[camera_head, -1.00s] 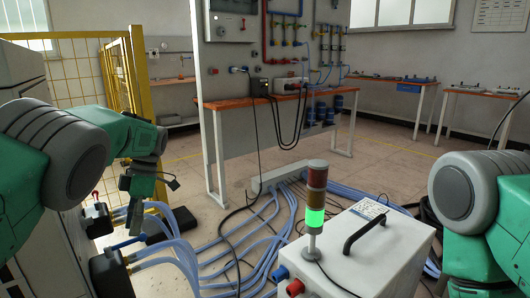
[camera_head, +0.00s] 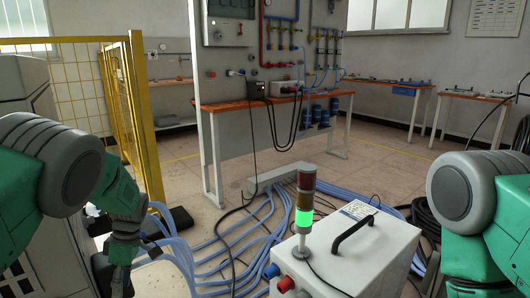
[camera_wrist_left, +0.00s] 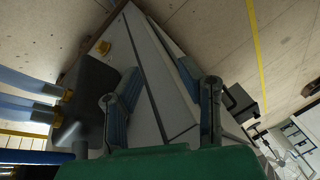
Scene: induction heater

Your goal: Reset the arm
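My left arm (camera_head: 60,165) comes in from the left. My left gripper (camera_head: 120,272) hangs low at its end, in front of a black connector block with blue hoses (camera_head: 172,248). In the left wrist view my left gripper (camera_wrist_left: 160,88) has its two fingers well apart with nothing between them. Beyond the fingers is a pale cabinet surface, and a black connector (camera_wrist_left: 85,95) with blue hoses lies beside the left finger. My right arm (camera_head: 470,200) shows at the right edge; its gripper is out of view.
A white heater box (camera_head: 375,262) with a black handle and a lit green signal tower (camera_head: 304,218) stands at front centre right. Blue hoses (camera_head: 270,235) cover the floor between the arms. A yellow fence (camera_head: 145,120) is behind the left arm. Benches stand farther back.

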